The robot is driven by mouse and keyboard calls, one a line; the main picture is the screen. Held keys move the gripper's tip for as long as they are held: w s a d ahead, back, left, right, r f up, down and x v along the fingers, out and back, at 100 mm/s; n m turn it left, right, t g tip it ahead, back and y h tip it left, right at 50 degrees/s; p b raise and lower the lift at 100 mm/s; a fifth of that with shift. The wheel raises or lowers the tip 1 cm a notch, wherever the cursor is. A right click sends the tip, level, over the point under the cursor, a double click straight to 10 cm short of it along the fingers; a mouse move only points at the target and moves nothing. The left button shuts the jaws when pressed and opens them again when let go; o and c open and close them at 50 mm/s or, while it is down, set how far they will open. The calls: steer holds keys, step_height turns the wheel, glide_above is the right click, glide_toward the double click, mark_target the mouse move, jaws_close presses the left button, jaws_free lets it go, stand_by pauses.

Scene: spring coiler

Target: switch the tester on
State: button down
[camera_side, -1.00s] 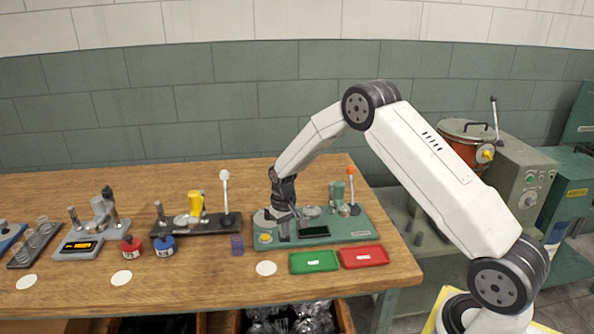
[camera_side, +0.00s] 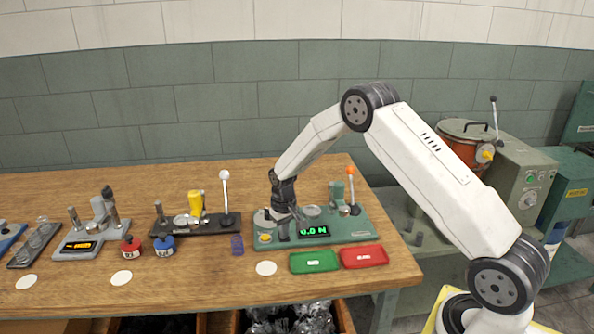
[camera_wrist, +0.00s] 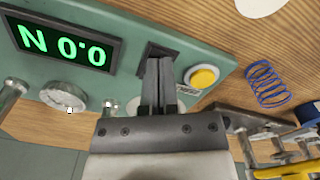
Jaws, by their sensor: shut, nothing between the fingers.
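The tester is a green base (camera_side: 350,231) at the right end of the bench, with an orange-tipped lever (camera_side: 349,171). Its display (camera_side: 314,230) is lit and reads 0.0 N in green; the display also shows upside down in the wrist view (camera_wrist: 65,45). My gripper (camera_side: 288,232) is shut and empty, its fingertips down at the front left of the base. In the wrist view the fingertips (camera_wrist: 158,62) are at a dark square switch (camera_wrist: 156,50), which they partly hide. A yellow button (camera_wrist: 202,77) sits beside them.
A green tray (camera_side: 314,262) and a red tray (camera_side: 364,257) lie in front of the tester. A blue spring (camera_wrist: 266,84) stands close to its left. A black lever fixture (camera_side: 200,224) and red and blue pots stand farther left.

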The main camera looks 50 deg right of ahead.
steer(key=shift+r, duration=3.4)
